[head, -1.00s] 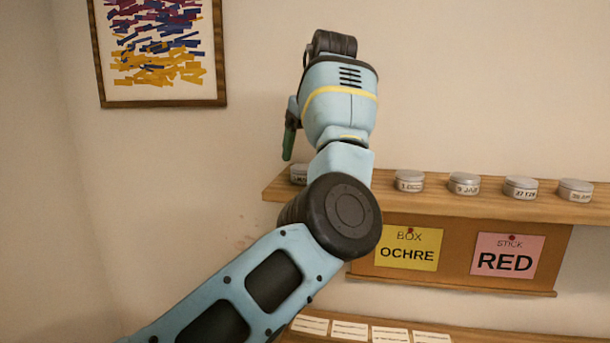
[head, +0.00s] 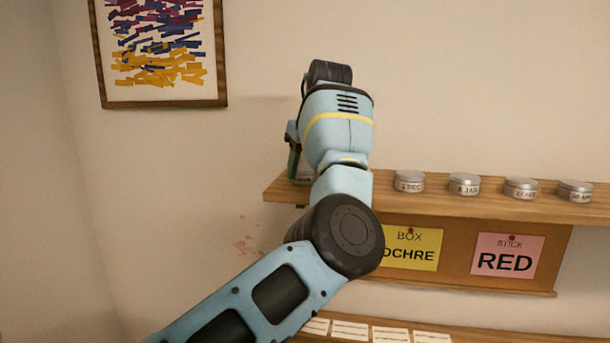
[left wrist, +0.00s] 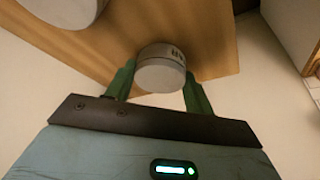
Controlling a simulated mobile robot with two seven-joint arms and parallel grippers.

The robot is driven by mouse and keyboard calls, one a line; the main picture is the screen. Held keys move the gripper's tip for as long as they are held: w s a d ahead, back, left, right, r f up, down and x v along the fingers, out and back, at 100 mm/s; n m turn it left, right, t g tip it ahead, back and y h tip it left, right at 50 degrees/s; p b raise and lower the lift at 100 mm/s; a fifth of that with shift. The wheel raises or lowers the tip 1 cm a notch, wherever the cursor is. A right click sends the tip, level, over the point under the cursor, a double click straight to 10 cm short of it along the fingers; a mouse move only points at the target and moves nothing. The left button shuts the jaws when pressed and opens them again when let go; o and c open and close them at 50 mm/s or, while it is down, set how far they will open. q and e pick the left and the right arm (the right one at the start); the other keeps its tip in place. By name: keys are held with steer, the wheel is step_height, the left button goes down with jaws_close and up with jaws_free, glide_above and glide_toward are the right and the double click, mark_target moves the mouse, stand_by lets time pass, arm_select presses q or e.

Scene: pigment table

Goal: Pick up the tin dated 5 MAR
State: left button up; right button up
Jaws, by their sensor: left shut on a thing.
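My left gripper (left wrist: 161,82) has its green fingers on both sides of a round, pale grey tin (left wrist: 161,72) and is shut on it. Only a few letters of the tin's label show in the left wrist view, too small and turned to read surely. In the head view this tin (head: 304,178) is at the left end of the shelf, mostly hidden by my left gripper (head: 295,168) and arm. I cannot tell whether it touches the shelf. My right gripper is not in view.
Several similar tins stand along the wooden shelf (head: 480,203) to the right, the nearest marked DEC (head: 409,181), then one marked JAN (head: 464,184). A yellow OCHRE card (head: 420,245) and pink RED card (head: 506,257) hang below. White cards lie on a lower surface.

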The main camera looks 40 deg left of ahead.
mark_target(306, 168)
arm_select(q)
steer(key=shift+r, duration=0.1)
step_height(306, 168, up, 8)
steer(key=shift+f+b, duration=0.1)
steer(key=shift+b, duration=0.4)
steer(key=shift+r, duration=1.05)
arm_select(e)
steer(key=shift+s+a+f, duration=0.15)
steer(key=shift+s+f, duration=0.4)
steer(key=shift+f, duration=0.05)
